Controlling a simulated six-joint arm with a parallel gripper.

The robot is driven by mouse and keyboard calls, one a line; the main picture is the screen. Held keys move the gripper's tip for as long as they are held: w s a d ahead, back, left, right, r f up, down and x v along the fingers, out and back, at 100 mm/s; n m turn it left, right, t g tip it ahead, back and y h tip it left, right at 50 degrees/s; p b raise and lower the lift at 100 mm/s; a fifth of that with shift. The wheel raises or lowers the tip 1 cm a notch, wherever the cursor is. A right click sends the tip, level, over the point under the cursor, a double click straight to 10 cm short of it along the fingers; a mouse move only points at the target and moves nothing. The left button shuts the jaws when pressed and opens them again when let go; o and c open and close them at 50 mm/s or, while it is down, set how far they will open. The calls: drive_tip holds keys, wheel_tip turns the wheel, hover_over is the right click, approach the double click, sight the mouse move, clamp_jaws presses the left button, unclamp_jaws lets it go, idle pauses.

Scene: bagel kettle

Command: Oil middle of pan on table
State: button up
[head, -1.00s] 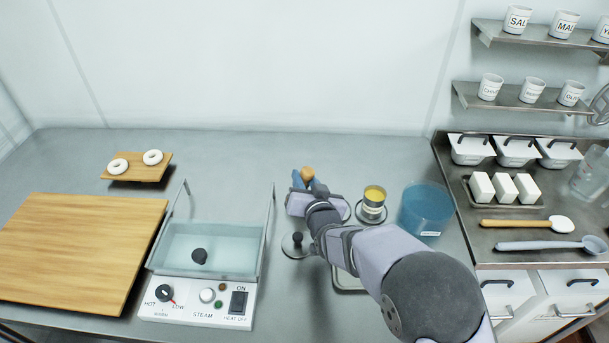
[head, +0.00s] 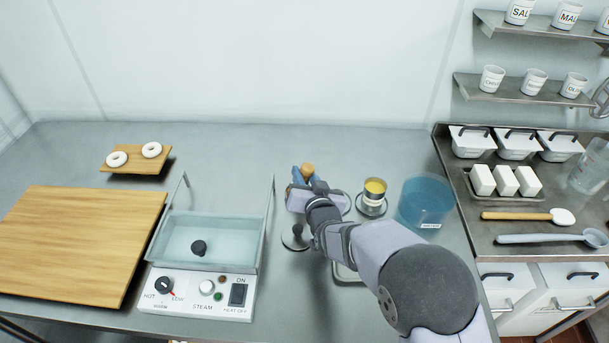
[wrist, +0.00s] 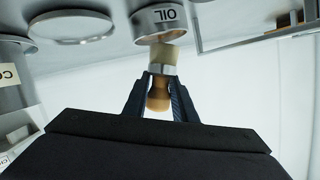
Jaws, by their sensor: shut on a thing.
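My gripper (head: 304,177) is shut on a brush with a wooden handle (head: 307,169). In the wrist view my gripper (wrist: 160,88) grips the handle, and the pale bristles (wrist: 164,56) point towards the OIL cup (wrist: 160,20). The bristles overlap the cup's edge there; I cannot tell whether they touch it. In the head view the cup (head: 374,191) with yellow oil stands right of my gripper. A metal pan (head: 343,273) lies on the table, mostly hidden under my arm. Its middle is not visible in the head view.
A blue tub (head: 426,203) stands right of the oil. A round metal lid with a knob (head: 295,238) lies left of my arm. The water kettle (head: 208,243) and a wooden board (head: 80,240) are further left. Two bagels sit on a small board (head: 137,167).

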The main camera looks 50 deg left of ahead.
sight(305, 166)
drive_tip(key=shift+f+b, duration=0.7)
drive_tip(key=shift+f, duration=0.05)
idle(1.2)
drive_tip(key=shift+r, duration=0.1)
drive_tip(key=shift+r+p, duration=1.65)
drive_tip(key=shift+r, duration=1.8)
drive_tip(key=shift+w, duration=0.1)
